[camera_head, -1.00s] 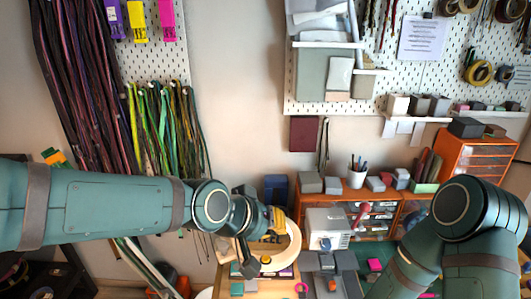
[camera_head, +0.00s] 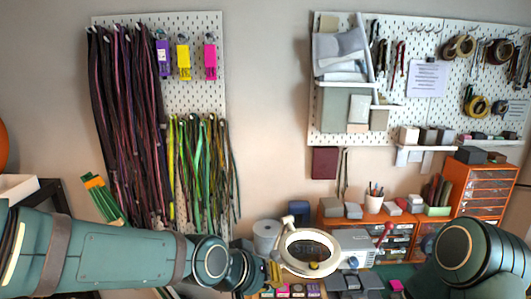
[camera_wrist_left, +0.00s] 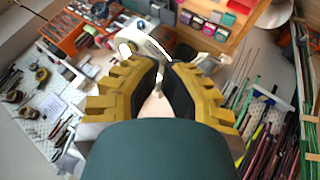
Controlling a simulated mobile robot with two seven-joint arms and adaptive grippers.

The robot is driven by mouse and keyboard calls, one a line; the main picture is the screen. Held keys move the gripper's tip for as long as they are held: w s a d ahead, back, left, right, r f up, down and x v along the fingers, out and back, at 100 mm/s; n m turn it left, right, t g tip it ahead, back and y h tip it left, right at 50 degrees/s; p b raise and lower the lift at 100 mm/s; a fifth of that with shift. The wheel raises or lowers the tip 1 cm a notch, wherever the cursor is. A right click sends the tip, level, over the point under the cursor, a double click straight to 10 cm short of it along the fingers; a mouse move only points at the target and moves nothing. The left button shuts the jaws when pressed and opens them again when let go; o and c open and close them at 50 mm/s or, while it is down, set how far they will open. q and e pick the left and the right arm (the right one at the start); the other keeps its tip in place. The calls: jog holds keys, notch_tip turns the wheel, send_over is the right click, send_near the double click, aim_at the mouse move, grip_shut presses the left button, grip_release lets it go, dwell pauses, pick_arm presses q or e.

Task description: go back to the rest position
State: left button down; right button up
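My left arm comes in from the lower left in the head view. Its gripper (camera_head: 270,276) hangs at the lower middle, in front of a white ring-shaped magnifier lamp (camera_head: 284,260). The left wrist view shows its two yellow, black-padded fingers (camera_wrist_left: 164,66) with a narrow gap between the tips. Nothing is visibly held. My right arm (camera_head: 470,255) is bent at the lower right. Its gripper is outside both views.
A pegboard with hanging cords (camera_head: 130,120) is on the wall at left. Orange drawers (camera_head: 484,190) and a pen cup (camera_head: 374,203) stand at the back right. A green bundle (camera_head: 103,198) rises behind my left arm. The wall's middle is bare.

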pick_arm(q)
jog(key=a+f+n+g+y+b, duration=0.1)
jog(key=a+f+g+b, duration=0.2)
jog(key=f, duration=1.8)
jog(key=s+a+f+b, duration=0.1)
jog(key=s+a+f, duration=0.1)
jog(key=f, duration=0.5)
jog(key=s+a+f+y+b, duration=0.1)
jog(key=s+a+f+b, duration=0.1)
jog(key=s+f, duration=0.2)
jog(key=s+a+f+n+g+y+b, duration=0.1)
jog(key=s+a+f+b, duration=0.1)
jog(key=f, duration=0.9)
jog(key=shift+s+a, duration=0.5)
jog(key=shift+s, duration=0.55)
pick_arm(e)
notch_tip(320, 180, down, 10)
jog(key=shift+w, duration=0.15)
